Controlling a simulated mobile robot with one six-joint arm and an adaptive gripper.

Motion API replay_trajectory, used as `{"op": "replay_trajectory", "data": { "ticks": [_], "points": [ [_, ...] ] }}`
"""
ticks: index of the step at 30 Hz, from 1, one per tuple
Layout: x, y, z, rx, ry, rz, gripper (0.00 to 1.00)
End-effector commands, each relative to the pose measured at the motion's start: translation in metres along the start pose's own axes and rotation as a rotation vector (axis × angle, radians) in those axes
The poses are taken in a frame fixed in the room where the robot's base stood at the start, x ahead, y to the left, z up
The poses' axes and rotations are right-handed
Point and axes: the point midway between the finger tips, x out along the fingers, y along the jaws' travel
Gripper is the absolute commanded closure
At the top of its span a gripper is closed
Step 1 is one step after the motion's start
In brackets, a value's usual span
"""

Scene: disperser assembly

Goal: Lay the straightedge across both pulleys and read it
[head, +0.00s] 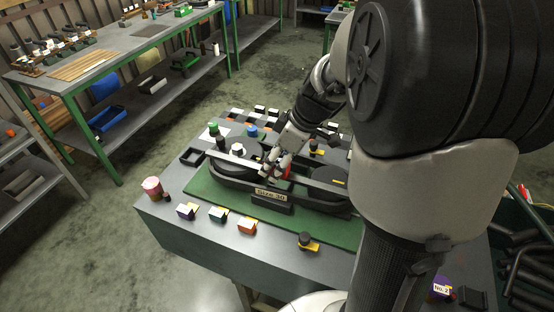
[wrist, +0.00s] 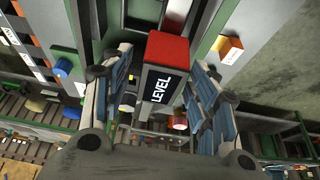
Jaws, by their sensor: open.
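My gripper (head: 273,170) is open around this block, with a finger on each side and gaps visible. My fingers hide part of the bar and fixture.
A "Size 30" plate (head: 270,195) fronts the fixture on a green mat (head: 205,190). Several small coloured blocks line the table's front, including an orange one (head: 247,226). A pink cylinder (head: 152,187) stands at the left corner. Bottles and small parts stand behind the fixture.

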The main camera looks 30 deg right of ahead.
Motion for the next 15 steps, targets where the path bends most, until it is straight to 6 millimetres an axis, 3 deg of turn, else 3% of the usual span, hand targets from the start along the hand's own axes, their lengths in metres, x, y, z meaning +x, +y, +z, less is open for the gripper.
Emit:
{"op": "replay_trajectory", "data": {
  "ticks": [9,15],
  "points": [
    [-0.001,-0.001,0.001,0.0,-0.001,-0.002,0.44],
    [-0.025,0.001,0.0,0.0,0.001,0.004,0.44]
  ]
}}
